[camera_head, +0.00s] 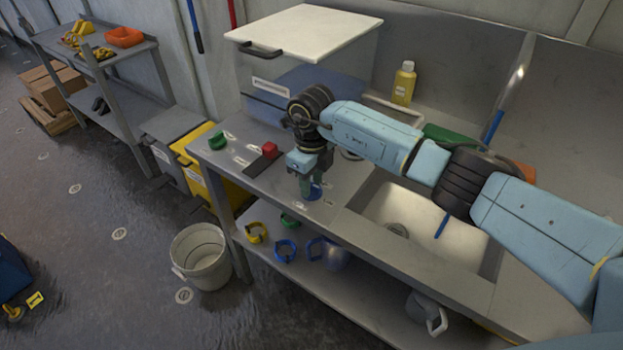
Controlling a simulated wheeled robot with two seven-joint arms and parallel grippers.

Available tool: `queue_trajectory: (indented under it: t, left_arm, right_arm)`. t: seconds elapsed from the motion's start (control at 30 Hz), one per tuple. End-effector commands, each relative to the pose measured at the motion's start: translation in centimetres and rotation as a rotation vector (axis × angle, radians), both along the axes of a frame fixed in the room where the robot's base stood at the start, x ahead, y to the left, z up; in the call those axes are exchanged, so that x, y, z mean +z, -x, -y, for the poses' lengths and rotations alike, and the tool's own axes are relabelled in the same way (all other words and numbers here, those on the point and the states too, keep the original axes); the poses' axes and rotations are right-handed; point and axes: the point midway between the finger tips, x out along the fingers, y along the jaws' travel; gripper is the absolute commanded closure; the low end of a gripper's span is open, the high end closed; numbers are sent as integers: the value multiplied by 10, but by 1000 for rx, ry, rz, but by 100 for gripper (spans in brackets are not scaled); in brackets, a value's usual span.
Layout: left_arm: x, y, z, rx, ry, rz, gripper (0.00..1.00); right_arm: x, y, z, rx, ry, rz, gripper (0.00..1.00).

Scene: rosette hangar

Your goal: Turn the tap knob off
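My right arm reaches in from the right edge, across the sink (420,212). A red knob (269,149) on a dark plate and a green knob (217,141) sit on the counter farther left. I cannot tell from the picture which one is the tap knob. My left gripper is not in view.
A white-lidded bin (300,32) and a yellow bottle (404,83) stand behind the arm. Coloured rings, including a yellow ring (256,232), lie on the lower shelf (335,290). A white bucket (201,257) stands on the floor. The floor at left is largely open.

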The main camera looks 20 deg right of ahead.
Motion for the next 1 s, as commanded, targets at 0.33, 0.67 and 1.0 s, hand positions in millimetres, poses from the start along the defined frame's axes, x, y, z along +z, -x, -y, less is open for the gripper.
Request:
queue_trajectory:
  t: [0.33,0.67,1.0]
  left_arm:
    - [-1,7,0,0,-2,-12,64]
    - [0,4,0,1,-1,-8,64]
    - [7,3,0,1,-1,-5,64]
  right_arm:
    - [0,0,0,0,0,0,100]
    - [1,0,0,-22,0,0,100]
    - [2,0,0,-210,0,1,100]
